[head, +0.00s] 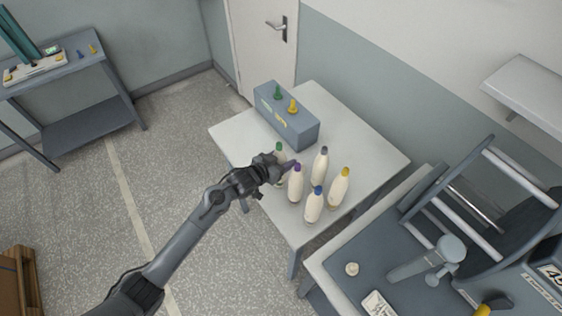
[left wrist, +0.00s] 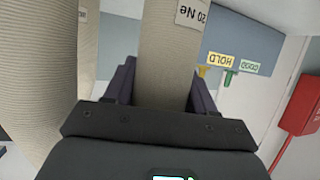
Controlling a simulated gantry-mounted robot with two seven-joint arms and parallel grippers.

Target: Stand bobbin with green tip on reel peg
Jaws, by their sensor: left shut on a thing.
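The bobbin with a green tip (head: 280,148) is at the left of a group of cream bobbins on the white table. My left gripper (head: 270,168) is shut around its body and hides much of it in the head view. In the left wrist view the held bobbin (left wrist: 165,60) runs between the two fingers, with a "20 Ne" label near the top. I cannot tell whether its base touches the table. I cannot surely make out the reel peg; a small pale round piece (head: 352,269) sits on the grey bench at lower right. My right gripper is not in view.
Bobbins with purple (head: 296,185), grey (head: 320,166), blue (head: 314,206) and yellow tips (head: 339,188) stand close by. A blue-grey box (head: 305,134) with green and yellow pegs stands behind. A barred reel frame (head: 463,211) stands on the bench. The table's right side is clear.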

